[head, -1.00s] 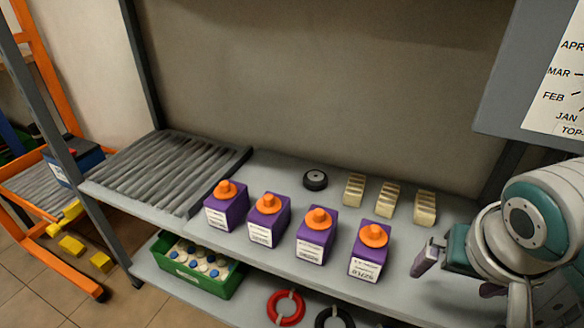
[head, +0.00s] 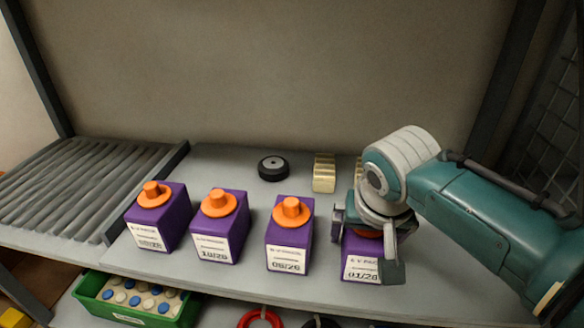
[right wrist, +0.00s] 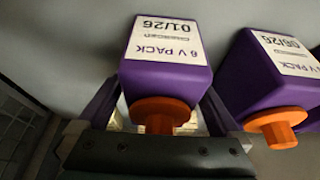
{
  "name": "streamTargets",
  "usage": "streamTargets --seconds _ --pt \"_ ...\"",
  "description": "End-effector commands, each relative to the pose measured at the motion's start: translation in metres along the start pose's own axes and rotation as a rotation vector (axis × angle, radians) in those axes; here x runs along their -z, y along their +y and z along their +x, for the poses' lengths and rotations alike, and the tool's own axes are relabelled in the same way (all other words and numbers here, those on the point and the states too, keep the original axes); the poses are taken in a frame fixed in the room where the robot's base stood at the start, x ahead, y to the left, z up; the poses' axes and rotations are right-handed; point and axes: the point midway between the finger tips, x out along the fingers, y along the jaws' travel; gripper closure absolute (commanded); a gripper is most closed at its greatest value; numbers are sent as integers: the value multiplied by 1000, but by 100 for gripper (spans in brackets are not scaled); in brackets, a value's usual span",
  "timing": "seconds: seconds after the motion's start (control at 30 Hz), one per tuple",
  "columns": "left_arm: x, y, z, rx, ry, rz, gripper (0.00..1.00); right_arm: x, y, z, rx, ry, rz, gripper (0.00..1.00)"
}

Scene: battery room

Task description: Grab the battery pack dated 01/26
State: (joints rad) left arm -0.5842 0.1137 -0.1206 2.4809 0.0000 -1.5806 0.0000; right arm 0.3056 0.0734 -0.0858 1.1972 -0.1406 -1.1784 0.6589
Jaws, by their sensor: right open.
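The purple battery pack dated 01/26 (head: 360,262) stands upright on the shelf, rightmost in the row. Its orange cap is mostly hidden by my right gripper in the head view. In the right wrist view the pack (right wrist: 165,76) appears upside down, its 01/26 label readable. My right gripper (head: 365,246) is over this pack, open, with one finger on each side of it. It also shows in the right wrist view (right wrist: 159,108), where the pack lies between the fingers; I cannot tell whether they touch it. My left gripper is in neither view.
Left of it stand similar packs: one dated 05/26 or 06/26 (head: 289,245), one apparently 10/26 (head: 219,236), and a leftmost one (head: 158,226) I cannot read. Behind are a black roll (head: 273,168) and a pale ribbed block (head: 324,173). A green crate (head: 125,312) sits below.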

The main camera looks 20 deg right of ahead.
Motion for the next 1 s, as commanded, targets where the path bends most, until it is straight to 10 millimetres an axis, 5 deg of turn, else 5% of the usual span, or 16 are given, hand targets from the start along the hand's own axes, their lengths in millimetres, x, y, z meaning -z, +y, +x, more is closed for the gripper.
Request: streamTargets --seconds 0.33,1.0 --pt "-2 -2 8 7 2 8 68 0 0 12 0 1 0 0" --pt "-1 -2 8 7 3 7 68 0 1 12 -1 0 0 75"
